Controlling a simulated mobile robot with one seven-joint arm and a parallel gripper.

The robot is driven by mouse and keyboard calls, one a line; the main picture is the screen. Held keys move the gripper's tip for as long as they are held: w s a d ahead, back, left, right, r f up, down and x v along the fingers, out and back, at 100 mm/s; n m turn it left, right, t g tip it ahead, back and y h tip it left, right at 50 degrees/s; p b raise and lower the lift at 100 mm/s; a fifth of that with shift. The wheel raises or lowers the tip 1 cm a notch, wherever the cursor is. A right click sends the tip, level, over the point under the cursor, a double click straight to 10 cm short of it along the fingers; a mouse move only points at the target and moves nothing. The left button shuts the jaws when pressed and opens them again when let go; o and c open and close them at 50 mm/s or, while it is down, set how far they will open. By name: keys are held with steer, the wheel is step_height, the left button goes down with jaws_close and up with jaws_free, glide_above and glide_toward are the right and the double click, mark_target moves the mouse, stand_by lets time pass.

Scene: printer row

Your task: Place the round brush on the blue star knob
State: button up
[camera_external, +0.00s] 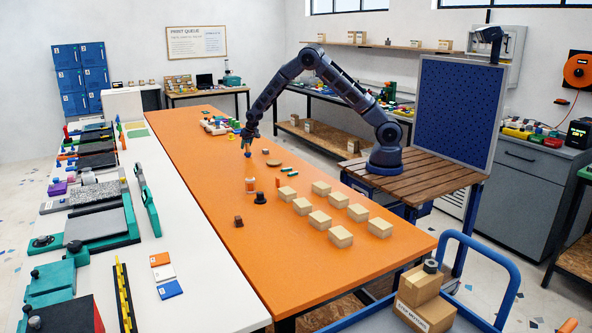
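My gripper (247,146) points down over the far half of the orange table (190,140). Small blue and orange parts show at its tip; I cannot tell whether they are fingers or a held thing, or whether it is open. I cannot surely pick out the round brush or the blue star knob at this size. A flat tan oval piece (274,163) lies to the right of my gripper and nearer the camera. A cluster of small mixed parts (217,127) lies to its left and farther back.
Several cardboard boxes (340,237) stand on the near right of the orange table. A white bench (190,255) with machines runs along the left.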

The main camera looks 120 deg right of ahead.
steer(key=v, duration=1.2)
steer(key=s+a+r+n+t+y, duration=0.1)
steer(key=a+r+n, duration=0.1)
steer(key=a+r, duration=0.75)
steer(key=a+r+n+t+y, duration=0.15)
steer(key=a+r, duration=0.25)
steer(key=a, duration=1)
steer(key=s+a+r+n, duration=0.1)
steer(key=a+r+n, duration=0.2)
steer(key=a+r, duration=0.6)
steer(key=s+a+r+n+y, duration=0.1)
steer(key=s+a+n, duration=0.1)
steer(key=s+a, duration=0.5)
steer(key=s+a+r+n+y, duration=0.1)
steer(key=s+a, duration=0.2)
steer(key=a, duration=0.8)
steer(key=s+a+n, duration=0.2)
steer(key=s+a, duration=0.3)
steer(key=s, duration=0.2)
steer(key=s+a+f+n, duration=0.1)
steer(key=s+a+n, duration=0.1)
steer(key=s+a, duration=0.3)
steer(key=shift+s+f, duration=0.35)
steer(key=shift+s, duration=0.9)
